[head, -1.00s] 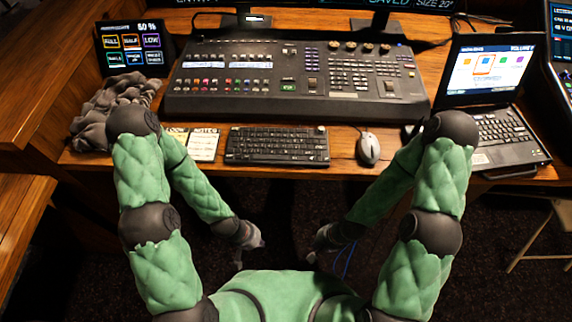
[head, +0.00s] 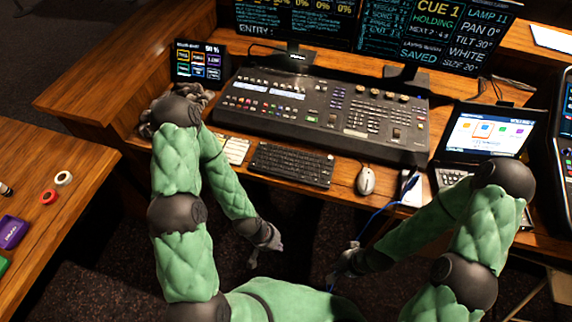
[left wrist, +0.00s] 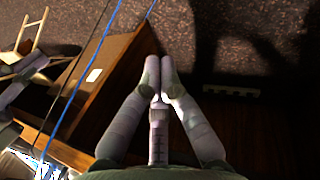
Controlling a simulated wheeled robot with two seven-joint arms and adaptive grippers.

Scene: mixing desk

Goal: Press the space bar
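The black keyboard (head: 290,164) lies on the desk in front of the large console in the head view. Its space bar is on the near side and too small to make out clearly. My left gripper (head: 253,262) hangs off the near side of the desk, apart from the keyboard. In the left wrist view its two fingers (left wrist: 159,88) meet at the tips with nothing between them. My right gripper (head: 334,280) also hangs in front of the desk, right of the left one; its fingers are too small and dark to read.
The mixing console (head: 322,112) stands behind the keyboard. A white mouse (head: 365,181) lies to its right and a notes card (head: 233,149) to its left. A laptop (head: 486,138) is at right. A side desk (head: 45,190) holds tape rolls. Blue cable runs near my right arm.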

